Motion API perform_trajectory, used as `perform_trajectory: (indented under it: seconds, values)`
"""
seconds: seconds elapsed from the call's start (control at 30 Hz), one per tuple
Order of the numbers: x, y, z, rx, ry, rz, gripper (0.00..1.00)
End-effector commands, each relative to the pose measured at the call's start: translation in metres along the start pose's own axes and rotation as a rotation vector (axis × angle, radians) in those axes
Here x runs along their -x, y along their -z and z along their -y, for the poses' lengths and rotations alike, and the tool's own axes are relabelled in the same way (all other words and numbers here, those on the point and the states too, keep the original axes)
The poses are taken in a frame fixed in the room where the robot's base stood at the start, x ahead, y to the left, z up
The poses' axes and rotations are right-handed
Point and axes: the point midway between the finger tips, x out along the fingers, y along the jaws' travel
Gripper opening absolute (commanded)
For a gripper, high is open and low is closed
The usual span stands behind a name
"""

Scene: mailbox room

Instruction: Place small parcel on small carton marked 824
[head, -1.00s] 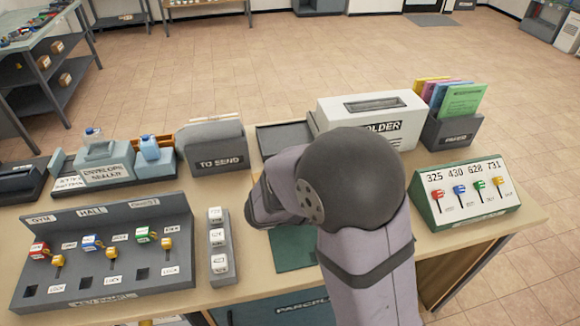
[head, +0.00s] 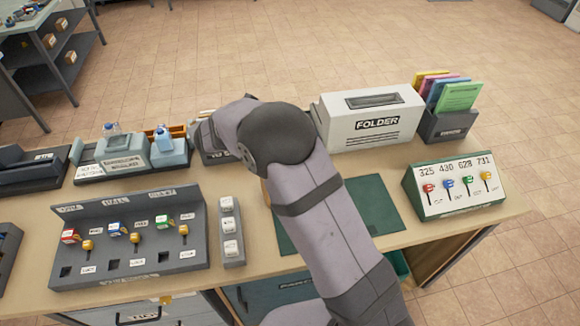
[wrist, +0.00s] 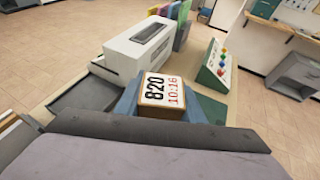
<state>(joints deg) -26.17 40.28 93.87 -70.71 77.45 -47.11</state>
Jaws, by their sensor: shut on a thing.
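In the wrist view a small brown parcel (wrist: 161,103) with a white label reading 820 and 10:16 is held in my gripper (wrist: 162,98). Blue-grey finger parts show on both sides of it. In the head view my own arm hides the gripper and the parcel. Small brown cartons (head: 70,57) sit on the dark shelf unit at the upper left; another carton (head: 49,40) is on its higher level. Their markings are too small to read, so I cannot pick out 824.
A white FOLDER box (head: 370,122) and a sloped panel with coloured switches (head: 456,186) stand on the table's right. A key panel (head: 130,240) and an envelope sealer (head: 124,154) are on the left. Tiled floor lies beyond.

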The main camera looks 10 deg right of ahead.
Motion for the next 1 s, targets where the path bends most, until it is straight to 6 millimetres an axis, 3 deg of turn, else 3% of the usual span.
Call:
perform_trajectory:
  seconds: [0.23, 0.6, 1.0]
  values:
    - [-0.002, 0.005, 0.001, 0.007, -0.01, 0.001, 0.1]
    - [-0.02, 0.048, 0.002, 0.008, -0.009, 0.001, 0.1]
    - [-0.027, 0.065, 0.002, 0.009, -0.009, 0.0, 0.1]
